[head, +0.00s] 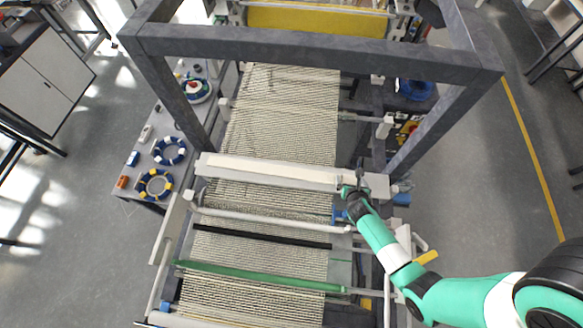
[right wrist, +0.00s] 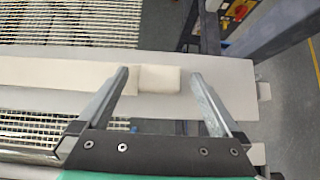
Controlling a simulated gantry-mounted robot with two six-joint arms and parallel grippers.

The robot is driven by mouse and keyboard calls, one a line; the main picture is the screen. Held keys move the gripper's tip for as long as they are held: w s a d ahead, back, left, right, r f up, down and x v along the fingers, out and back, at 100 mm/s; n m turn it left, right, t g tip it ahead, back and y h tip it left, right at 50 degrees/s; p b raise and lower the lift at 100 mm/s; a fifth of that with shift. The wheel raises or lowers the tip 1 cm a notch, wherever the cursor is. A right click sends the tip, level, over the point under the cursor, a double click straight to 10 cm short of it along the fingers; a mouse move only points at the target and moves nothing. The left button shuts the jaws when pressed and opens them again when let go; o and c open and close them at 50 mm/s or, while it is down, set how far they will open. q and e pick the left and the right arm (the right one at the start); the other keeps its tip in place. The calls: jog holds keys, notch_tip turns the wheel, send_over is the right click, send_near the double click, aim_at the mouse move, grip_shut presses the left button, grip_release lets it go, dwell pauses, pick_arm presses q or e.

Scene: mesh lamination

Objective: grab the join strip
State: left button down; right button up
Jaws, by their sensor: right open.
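The join strip (head: 265,172) is a long cream band lying along a white crossbar (head: 380,186) over the mesh (head: 285,110). In the right wrist view the strip (right wrist: 60,75) comes in from the left and ends in a raised, lighter block (right wrist: 160,79). My right gripper (head: 357,174) is at the right end of the strip. In the right wrist view its two fingers (right wrist: 160,77) are apart, with the end block between their tips in the picture. I cannot tell whether they touch it. My left gripper is not in view.
Dark frame posts (head: 440,120) stand on both sides behind the crossbar. A green bar (head: 255,278) and a black bar (head: 260,236) cross the mesh in front. A side table (head: 165,180) at left holds several coils. Open floor lies at right.

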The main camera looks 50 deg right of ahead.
jog(key=shift+w+d+f, duration=0.1)
jog(key=shift+d+f, duration=0.05)
jog(key=c, duration=1.4)
jog(key=shift+c, duration=0.2)
